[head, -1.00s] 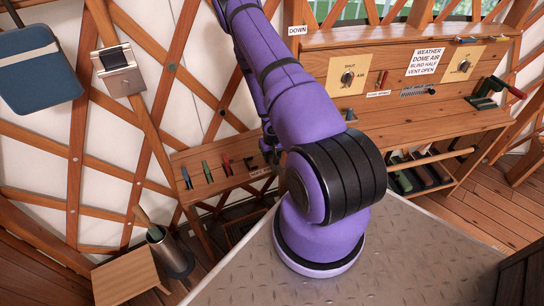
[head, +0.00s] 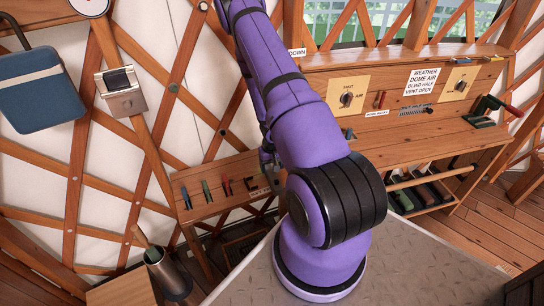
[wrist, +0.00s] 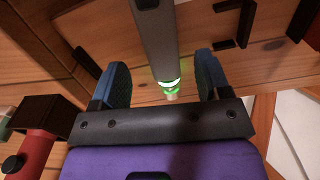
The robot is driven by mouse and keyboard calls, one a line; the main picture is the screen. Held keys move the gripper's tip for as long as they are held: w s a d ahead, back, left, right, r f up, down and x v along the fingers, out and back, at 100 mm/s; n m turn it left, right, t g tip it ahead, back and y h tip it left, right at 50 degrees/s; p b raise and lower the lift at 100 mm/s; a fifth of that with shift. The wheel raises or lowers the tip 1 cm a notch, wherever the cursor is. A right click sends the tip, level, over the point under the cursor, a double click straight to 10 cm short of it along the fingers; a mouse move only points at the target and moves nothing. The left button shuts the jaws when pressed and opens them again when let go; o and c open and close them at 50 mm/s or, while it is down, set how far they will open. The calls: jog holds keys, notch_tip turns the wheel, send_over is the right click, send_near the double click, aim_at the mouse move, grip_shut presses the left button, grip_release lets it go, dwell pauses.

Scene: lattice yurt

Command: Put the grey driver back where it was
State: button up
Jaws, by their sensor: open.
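In the wrist view my gripper (wrist: 166,88) is open, its two blue-padded fingers apart. A dark grey bar (wrist: 155,40) comes down from the top edge between them and ends near a glowing green ring and a pale tip; I cannot tell whether it is the grey driver. In the head view a wooden tool ledge (head: 196,217) holds a blue tool (head: 186,198), a green tool (head: 206,192) and a red tool (head: 226,187), with a dark bracket (head: 250,183) to their right. My arm hides my gripper there. I cannot pick out the grey driver for certain.
A workbench (head: 425,140) with panels and a labelled sign (head: 422,80) stands right of the ledge. A metal canister (head: 165,272) and wooden stool (head: 122,290) stand lower left. In the wrist view, a red handle (wrist: 35,150) is close left of my gripper, dark brackets (wrist: 235,22) upper right.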

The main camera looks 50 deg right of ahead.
notch_tip(320, 180, up, 6)
notch_tip(320, 180, up, 15)
jog(key=n+t+y, duration=0.1)
jog(key=t, duration=0.1)
send_over(272, 174)
jog(key=w+a, duration=0.7)
jog(key=a, duration=0.1)
jog(key=a+r+n+t+y, duration=0.1)
jog(key=a+r, duration=0.4)
jog(key=r, duration=0.3)
jog(key=a+r+n+t+y, duration=0.1)
jog(key=a+r, duration=0.4)
jog(key=r, duration=0.3)
jog(key=s+a+r+n, duration=0.2)
jog(key=s+a+r, duration=0.75)
jog(key=r, duration=0.35)
jog(key=s+a+r+h, duration=0.1)
jog(key=s+r, duration=0.2)
jog(key=s, duration=0.4)
jog(key=s+a+r+n+t+h, duration=0.1)
jog(key=s+r+h, duration=0.1)
jog(key=s, duration=0.5)
jog(key=shift+s+a+r, duration=0.2)
jog(key=shift+s+r, duration=0.1)
jog(key=shift+r, duration=0.35)
